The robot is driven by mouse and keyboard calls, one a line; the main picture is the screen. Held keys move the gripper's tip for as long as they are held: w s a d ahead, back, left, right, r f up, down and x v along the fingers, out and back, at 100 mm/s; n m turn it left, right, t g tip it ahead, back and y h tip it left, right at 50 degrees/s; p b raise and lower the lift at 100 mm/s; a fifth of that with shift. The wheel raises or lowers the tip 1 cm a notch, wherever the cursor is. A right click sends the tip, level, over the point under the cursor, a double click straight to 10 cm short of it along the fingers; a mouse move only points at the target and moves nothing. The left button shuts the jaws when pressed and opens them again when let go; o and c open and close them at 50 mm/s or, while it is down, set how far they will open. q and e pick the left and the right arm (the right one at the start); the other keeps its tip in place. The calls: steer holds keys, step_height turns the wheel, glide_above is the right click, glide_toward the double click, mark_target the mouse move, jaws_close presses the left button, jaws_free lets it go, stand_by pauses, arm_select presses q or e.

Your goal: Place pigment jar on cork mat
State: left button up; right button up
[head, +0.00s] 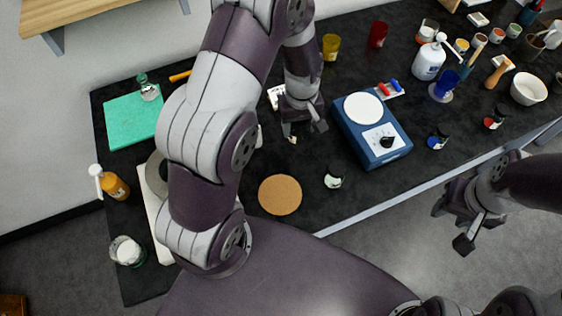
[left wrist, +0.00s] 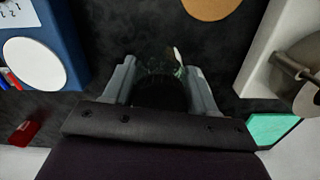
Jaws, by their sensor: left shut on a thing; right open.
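The round cork mat (head: 280,195) lies bare on the dark worktop; its edge shows in the left wrist view (left wrist: 206,7). My left gripper (head: 305,129) is above the worktop, beyond the mat and left of the blue hotplate. In the left wrist view it is shut on a jar (left wrist: 160,92) with a dark round lid and glassy lower part; its colour is unclear. The jar is mostly hidden in the head view. Another small jar with pale contents (head: 333,180) stands just right of the mat. My right gripper (head: 456,226) is open and empty, off the front edge.
The blue hotplate (head: 366,144) with a white plate stands right of my left gripper. A blue-labelled jar (head: 437,140) and a red-labelled jar (head: 494,120) stand further right. A green mat (head: 130,121) lies left. Worktop around the cork mat is mostly clear.

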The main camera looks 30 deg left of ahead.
arm_select(q)
steer(key=shift+s+f+p, duration=0.3)
steer(key=shift+s+f, duration=0.05)
steer(key=shift+s, duration=0.25)
steer(key=s+d+f+p, duration=0.1)
steer(key=s+f, duration=0.1)
steer(key=s, duration=0.5)
steer(key=s+f+b, duration=0.1)
steer(key=s, duration=0.1)
steer(key=s+f+b, duration=0.1)
steer(key=f+b, duration=0.1)
steer(key=shift+s+d+f, duration=0.15)
steer(key=shift+s+f, duration=0.05)
steer(key=shift+s, duration=0.2)
step_height(320, 180, down, 4)
steer(key=b, duration=0.3)
steer(key=shift+s+f, duration=0.1)
steer(key=shift+s, duration=0.2)
steer(key=shift+f, duration=0.1)
steer(key=o, duration=1.1)
steer(key=shift+o, duration=0.2)
arm_select(e)
steer(key=f, duration=0.2)
steer(key=s+f, duration=0.1)
steer(key=f, duration=0.1)
steer(key=shift+s+d, duration=0.1)
steer(key=shift+d, duration=0.25)
